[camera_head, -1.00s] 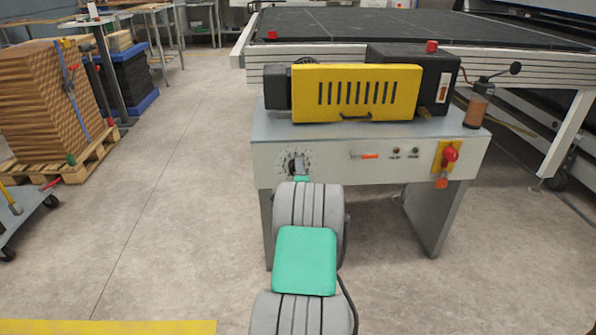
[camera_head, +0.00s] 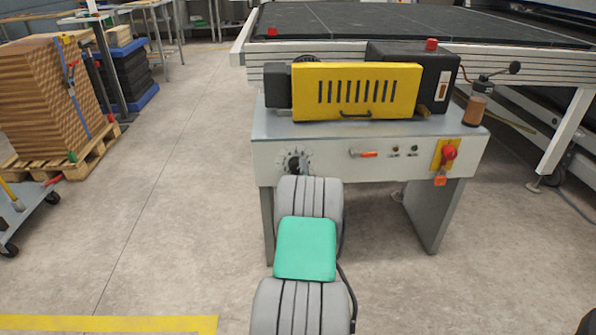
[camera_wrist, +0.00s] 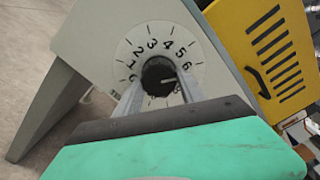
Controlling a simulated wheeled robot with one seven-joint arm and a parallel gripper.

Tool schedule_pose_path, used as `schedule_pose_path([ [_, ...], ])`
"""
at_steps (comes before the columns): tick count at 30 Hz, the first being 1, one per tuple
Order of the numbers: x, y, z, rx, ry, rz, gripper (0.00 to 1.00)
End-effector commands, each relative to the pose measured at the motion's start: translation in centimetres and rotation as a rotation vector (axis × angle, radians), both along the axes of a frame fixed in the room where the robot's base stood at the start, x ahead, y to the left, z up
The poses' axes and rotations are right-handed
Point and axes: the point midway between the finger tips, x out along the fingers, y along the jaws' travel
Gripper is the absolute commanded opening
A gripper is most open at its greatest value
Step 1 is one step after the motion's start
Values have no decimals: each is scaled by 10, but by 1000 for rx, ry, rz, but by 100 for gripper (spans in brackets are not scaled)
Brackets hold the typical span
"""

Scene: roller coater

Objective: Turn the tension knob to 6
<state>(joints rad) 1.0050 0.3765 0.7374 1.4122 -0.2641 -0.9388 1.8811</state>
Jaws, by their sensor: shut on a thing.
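The tension knob (camera_wrist: 158,77) is black and sits in a round white dial (camera_wrist: 150,50) with printed numbers. In the wrist view, 1 to 6 run over the top from left to right. A light mark on the knob points right, seemingly near or just below the 6; the exact reading is hard to tell. My gripper (camera_wrist: 160,88) is shut on the knob, one finger at each side. In the head view, the knob (camera_head: 295,164) shows at the panel's left end, just above my grey arm, which hides my gripper.
The grey machine table (camera_head: 350,126) carries a yellow guard (camera_head: 356,93). An orange-tipped lever (camera_head: 368,154) and a red switch (camera_head: 449,153) are right of the knob. A pallet of stacked boards (camera_head: 45,100) stands at left.

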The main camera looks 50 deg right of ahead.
Motion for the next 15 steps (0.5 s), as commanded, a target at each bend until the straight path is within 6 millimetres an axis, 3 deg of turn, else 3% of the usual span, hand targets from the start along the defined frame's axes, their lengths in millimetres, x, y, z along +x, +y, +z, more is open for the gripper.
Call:
schedule_pose_path([
  [7, -1, -1, -1, -1, 2, -3, 6],
  [8, -1, -1, -1, -1, 2, -3, 47],
  [15, 0, 1, 0, -1, 2, 1, 66],
])
